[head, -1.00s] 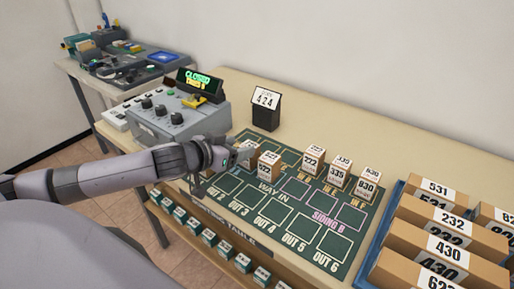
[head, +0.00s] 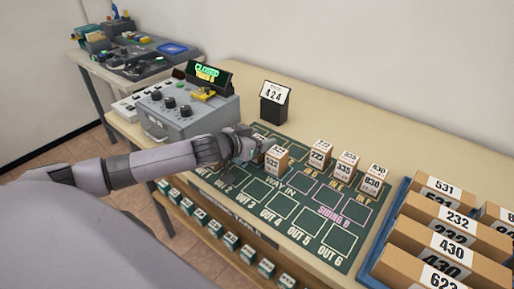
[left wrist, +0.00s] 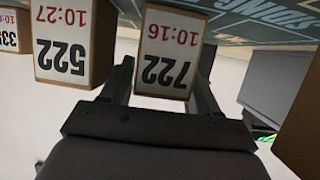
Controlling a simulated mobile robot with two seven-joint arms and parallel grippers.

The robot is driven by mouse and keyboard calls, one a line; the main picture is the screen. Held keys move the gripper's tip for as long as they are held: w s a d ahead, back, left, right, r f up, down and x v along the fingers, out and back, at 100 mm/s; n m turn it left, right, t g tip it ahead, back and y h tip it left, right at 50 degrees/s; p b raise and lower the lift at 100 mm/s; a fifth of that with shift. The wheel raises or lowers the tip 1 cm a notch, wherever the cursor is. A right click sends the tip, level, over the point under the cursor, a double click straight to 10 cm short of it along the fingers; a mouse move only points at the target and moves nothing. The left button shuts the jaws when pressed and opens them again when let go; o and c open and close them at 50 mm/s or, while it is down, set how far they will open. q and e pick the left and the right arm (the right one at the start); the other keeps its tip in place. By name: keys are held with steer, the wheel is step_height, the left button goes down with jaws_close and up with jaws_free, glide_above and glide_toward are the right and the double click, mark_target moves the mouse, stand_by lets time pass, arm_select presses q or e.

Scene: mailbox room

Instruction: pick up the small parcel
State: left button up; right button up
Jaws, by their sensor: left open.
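Several small parcels with white number labels stand on the dark green mat (head: 262,218). In the left wrist view, which is upside down, the parcel marked 722 (left wrist: 168,52) stands between the two fingers of my open left gripper (left wrist: 163,90). I cannot tell whether either finger touches it. The parcel marked 522 (left wrist: 73,45) stands close beside one finger, and it also shows in the head view (head: 276,159). In the head view my left gripper (head: 252,142) is low over the mat and hides most of the 722 parcel. My right gripper is out of view.
More small parcels (head: 347,163) stand right of the gripper. A grey control box (head: 185,115) with a lit display is left of it. A card stand reading 424 (head: 274,104) is behind. A blue tray (head: 377,245) holds larger boxes at the right.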

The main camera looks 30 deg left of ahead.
arm_select(q)
steer(key=shift+c, duration=0.3)
steer(key=c, duration=0.7)
steer(key=shift+r, duration=0.1)
steer(key=shift+c, duration=0.2)
